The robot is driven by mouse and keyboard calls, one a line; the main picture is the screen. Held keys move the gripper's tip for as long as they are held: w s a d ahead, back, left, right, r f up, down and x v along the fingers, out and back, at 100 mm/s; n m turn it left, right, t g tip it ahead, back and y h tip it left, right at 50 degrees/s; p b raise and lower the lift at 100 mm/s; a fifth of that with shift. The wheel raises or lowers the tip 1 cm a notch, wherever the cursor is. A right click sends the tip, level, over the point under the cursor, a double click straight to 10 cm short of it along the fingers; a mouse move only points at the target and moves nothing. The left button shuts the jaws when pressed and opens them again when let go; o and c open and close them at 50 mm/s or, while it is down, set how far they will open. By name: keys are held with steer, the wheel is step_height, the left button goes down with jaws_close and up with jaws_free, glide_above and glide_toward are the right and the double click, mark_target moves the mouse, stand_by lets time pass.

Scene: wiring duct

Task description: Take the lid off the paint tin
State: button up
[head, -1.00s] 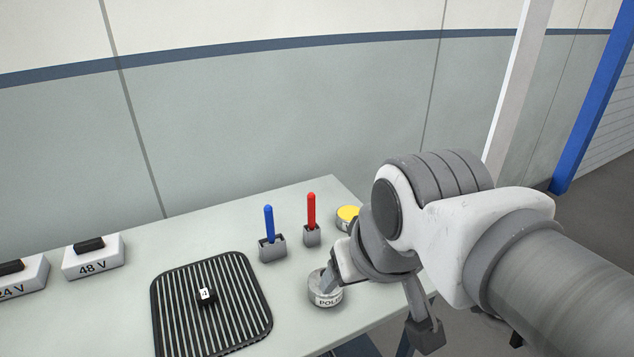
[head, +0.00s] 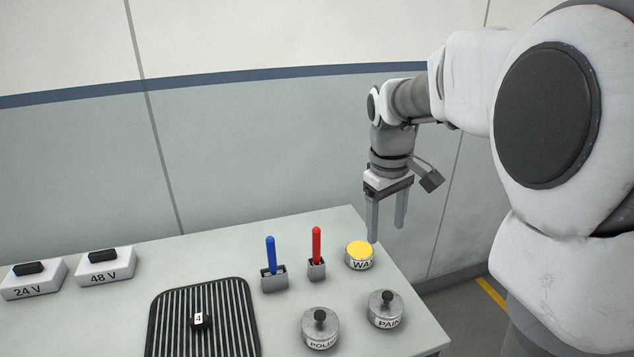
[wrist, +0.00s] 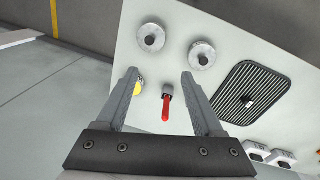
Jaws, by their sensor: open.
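The paint tin (head: 386,318) stands upright near the right front edge of the table, its label partly readable as "PAIN". Its grey lid (head: 383,300) with a dark round knob is on it. My gripper (head: 386,233) is open and empty, pointing down above the back right of the table, behind the paint tin and apart from it. In the wrist view my open fingers (wrist: 160,77) frame the red stick. Two knobbed lids show beyond them in that view; their labels cannot be read there.
A tin marked "POLI" (head: 320,333) with a knobbed lid stands left of the paint tin. A yellow-topped tin (head: 359,255) is close to my fingers. Red (head: 316,250) and blue (head: 271,262) sticks stand in grey holders. A ribbed black mat (head: 202,325) and voltage boxes (head: 107,266) lie left.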

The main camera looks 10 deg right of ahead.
steer(key=n+g, duration=0.2)
glide_toward(388, 293)
steer(key=f, duration=0.4)
steer(key=shift+w+d, duration=0.15)
steer(key=shift+w, duration=0.15)
steer(key=f, duration=0.1)
steer(key=s+f, duration=0.1)
steer(key=f, duration=0.2)
steer(key=shift+s+d+f+p, duration=0.2)
steer(key=shift+s+f+p, duration=0.05)
steer(key=shift+s+p, duration=0.1)
steer(key=shift+f, duration=0.35)
jaws_close()
